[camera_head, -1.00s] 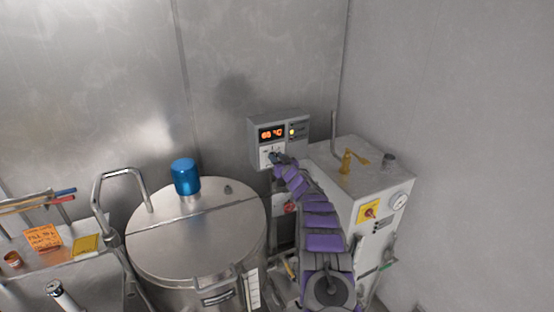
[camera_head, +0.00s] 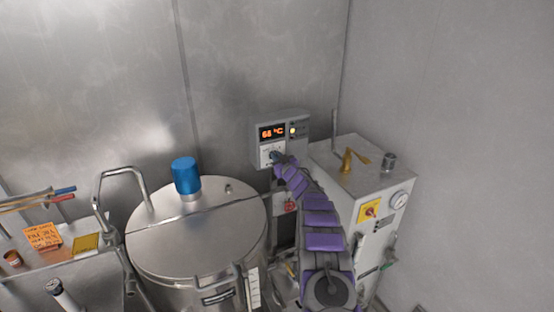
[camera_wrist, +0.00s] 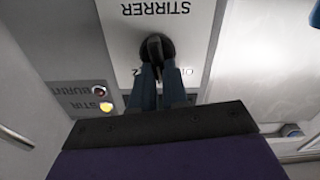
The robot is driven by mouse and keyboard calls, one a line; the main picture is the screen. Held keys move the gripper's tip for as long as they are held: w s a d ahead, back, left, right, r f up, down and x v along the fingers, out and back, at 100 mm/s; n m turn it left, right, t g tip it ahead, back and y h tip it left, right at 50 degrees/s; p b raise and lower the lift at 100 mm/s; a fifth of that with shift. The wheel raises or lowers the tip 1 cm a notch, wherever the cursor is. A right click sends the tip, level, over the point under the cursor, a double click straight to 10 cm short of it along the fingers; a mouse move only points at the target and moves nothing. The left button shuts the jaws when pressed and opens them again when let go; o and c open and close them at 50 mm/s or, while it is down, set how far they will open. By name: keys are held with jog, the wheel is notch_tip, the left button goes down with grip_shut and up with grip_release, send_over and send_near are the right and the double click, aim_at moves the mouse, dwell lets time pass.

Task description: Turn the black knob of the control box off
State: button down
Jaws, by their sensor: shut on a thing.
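The control box (camera_head: 262,144) is a grey box on the back wall with an orange lit display (camera_head: 272,132) and a lit yellow lamp (camera_head: 293,131). In the wrist view its white panel (camera_wrist: 200,40) reads "STIRRER" upside down, with the black knob (camera_wrist: 156,46) below that word. My gripper (camera_wrist: 158,72) has its two blue-grey fingers shut on the knob's grip. In the head view my gripper (camera_head: 276,157) is at the box's lower front and hides the knob. Part of the knob's scale is hidden by the fingers.
A steel tank (camera_head: 165,240) with a blue cap (camera_head: 186,176) stands left of my arm. A white machine (camera_head: 375,185) with a brass tap (camera_head: 351,160), a gauge and a red-yellow switch (camera_head: 370,210) stands close on the right. A shelf (camera_head: 70,262) with notes is far left.

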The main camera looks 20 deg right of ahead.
jog(key=shift+a+f+n+b, duration=0.15)
jog(key=shift+n+b, duration=0.45)
jog(key=shift+n, duration=0.55)
jog(key=shift+a+f+n+b, duration=0.1)
jog(key=shift+n+b, duration=0.45)
jog(key=shift+n, duration=0.65)
jog(key=shift+a+f+n+b, duration=0.15)
jog(key=shift+n+b, duration=0.45)
jog(key=shift+n, duration=0.55)
jog(key=c, duration=1.1)
grip_release()
jog(key=shift+r, duration=0.1)
jog(key=shift+c, duration=0.2)
jog(key=shift+s, duration=0.15)
